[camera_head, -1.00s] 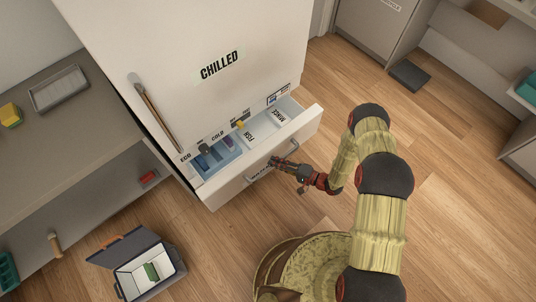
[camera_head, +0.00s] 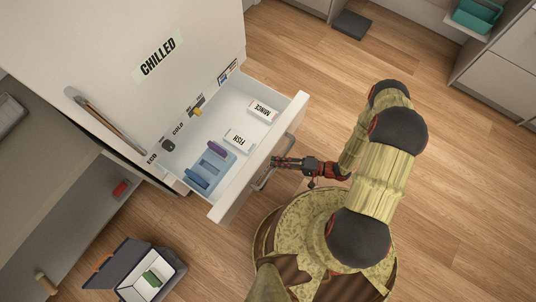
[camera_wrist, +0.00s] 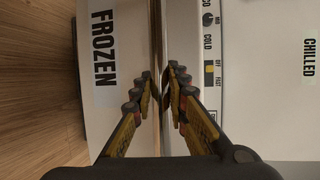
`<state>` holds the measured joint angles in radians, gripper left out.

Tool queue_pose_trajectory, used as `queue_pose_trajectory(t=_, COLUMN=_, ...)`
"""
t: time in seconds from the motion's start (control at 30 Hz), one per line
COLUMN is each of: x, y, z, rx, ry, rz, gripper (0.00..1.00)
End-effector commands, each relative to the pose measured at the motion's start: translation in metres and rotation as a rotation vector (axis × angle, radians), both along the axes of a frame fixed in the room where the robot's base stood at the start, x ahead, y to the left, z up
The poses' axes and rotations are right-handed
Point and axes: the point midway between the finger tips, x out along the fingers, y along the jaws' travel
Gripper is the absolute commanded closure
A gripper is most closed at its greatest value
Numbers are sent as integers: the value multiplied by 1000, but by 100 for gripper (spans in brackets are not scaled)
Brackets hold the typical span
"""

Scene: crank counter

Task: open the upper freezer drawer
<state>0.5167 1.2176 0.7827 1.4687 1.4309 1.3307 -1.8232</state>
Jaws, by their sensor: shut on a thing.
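The upper freezer drawer (camera_head: 228,106) is pulled well out of the white fridge-freezer front. Inside lie a box marked FISH (camera_head: 239,141), a box marked MINCE (camera_head: 262,110) and a blue tray (camera_head: 213,163) with a purple piece at its end. The drawer's bar handle (camera_head: 261,184) is on its outer face. My gripper (camera_head: 275,162) is at the handle's middle, shut on it. In the wrist view the fingertips (camera_wrist: 162,82) close around the upright-looking handle bar (camera_wrist: 157,35), beside the FROZEN label (camera_wrist: 104,48).
The CHILLED door (camera_head: 188,45) above is shut, with a long handle (camera_head: 107,121). An open cooler box (camera_head: 135,272) stands on the floor at lower left. A grey shelf unit stands at left.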

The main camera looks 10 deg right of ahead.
Motion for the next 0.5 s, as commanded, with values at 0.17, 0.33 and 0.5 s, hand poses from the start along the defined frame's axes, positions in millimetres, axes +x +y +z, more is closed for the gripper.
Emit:
queue_pose_trajectory(t=0.17, x=-14, y=-20, z=-1, rx=-5, ry=-1, rz=-4, gripper=100)
queue_pose_trajectory(t=0.33, x=-24, y=-31, z=-1, rx=-5, ry=-1, rz=-2, gripper=100)
queue_pose_trajectory(t=0.5, x=-29, y=-36, z=-2, rx=-6, ry=-1, rz=0, gripper=100)
